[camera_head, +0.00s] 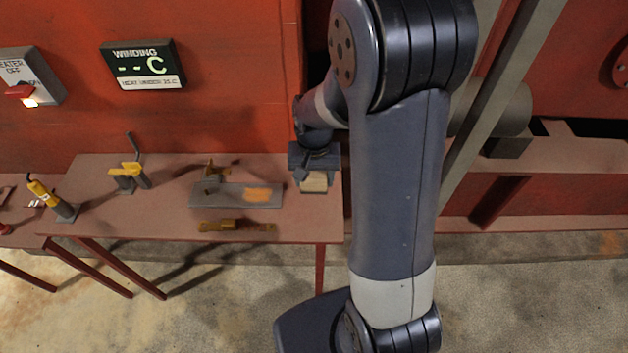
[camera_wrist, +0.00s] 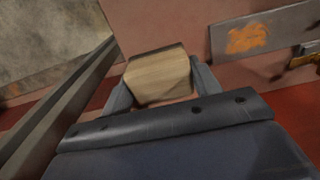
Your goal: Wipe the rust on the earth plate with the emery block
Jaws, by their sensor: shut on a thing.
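The earth plate (camera_head: 232,195) is a flat grey plate on the red bench, with an orange rust patch (camera_head: 258,194) toward its right end. In the wrist view the plate (camera_wrist: 285,24) and its rust (camera_wrist: 246,38) show at the upper right. My gripper (camera_head: 314,178) is shut on the emery block (camera_head: 313,184), at the bench's right end, to the right of the plate and apart from it. In the wrist view the block (camera_wrist: 158,78) is pale, wood-coloured, with a dark strip along its far edge, between the two fingers. Whether it touches the bench is unclear.
The bench (camera_head: 165,215) also holds a brass piece (camera_head: 236,226) in front of the plate, a brass bracket (camera_head: 213,172) behind it, a yellow clamp (camera_head: 129,174) and a yellow-handled tool (camera_head: 48,197) at left. A red wall with a display (camera_head: 143,64) stands behind.

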